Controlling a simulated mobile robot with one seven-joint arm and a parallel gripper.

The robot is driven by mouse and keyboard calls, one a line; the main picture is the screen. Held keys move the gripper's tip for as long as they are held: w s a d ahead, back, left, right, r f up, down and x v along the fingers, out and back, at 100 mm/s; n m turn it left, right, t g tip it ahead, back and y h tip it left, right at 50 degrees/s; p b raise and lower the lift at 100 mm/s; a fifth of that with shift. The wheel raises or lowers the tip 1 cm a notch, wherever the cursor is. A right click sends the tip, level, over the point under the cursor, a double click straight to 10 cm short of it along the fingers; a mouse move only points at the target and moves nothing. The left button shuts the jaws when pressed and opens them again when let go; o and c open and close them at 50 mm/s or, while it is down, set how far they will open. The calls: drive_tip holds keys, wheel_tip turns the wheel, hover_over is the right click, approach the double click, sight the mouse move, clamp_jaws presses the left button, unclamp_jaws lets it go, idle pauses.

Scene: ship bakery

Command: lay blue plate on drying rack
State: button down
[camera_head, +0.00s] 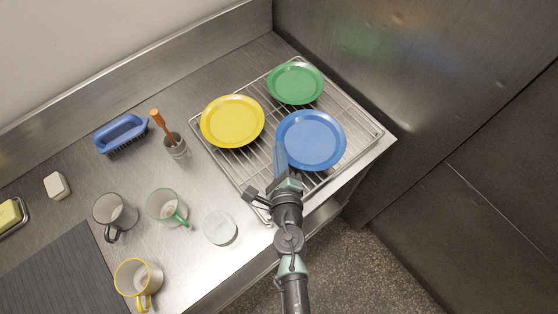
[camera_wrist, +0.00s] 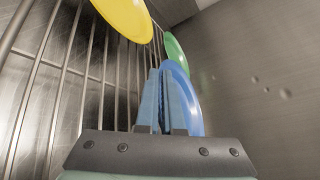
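The blue plate (camera_head: 315,138) is face up over the front right part of the wire drying rack (camera_head: 362,122). I cannot tell whether it rests on the wires or is slightly above them. My gripper (camera_head: 280,158) is at the plate's left rim. In the wrist view the two pale blue fingers (camera_wrist: 163,98) are close together, with a strip of blue between them, and the blue plate (camera_wrist: 188,92) shows just right of them. The fingers look shut on its rim. The fingers hide part of the rim.
A yellow plate (camera_head: 232,121) and a green plate (camera_head: 295,83) lie on the rack. Left of it stand a metal cup (camera_head: 176,147) with an orange-handled tool, a blue brush (camera_head: 120,133), a clear glass (camera_head: 220,228) and several mugs. A metal wall (camera_head: 430,60) bounds the right.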

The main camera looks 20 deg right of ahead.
drive_tip(key=shift+f+b, duration=1.45)
drive_tip(key=shift+f, duration=0.15)
drive_tip(key=shift+f, duration=0.15)
drive_tip(key=c, duration=1.3)
unclamp_jaws()
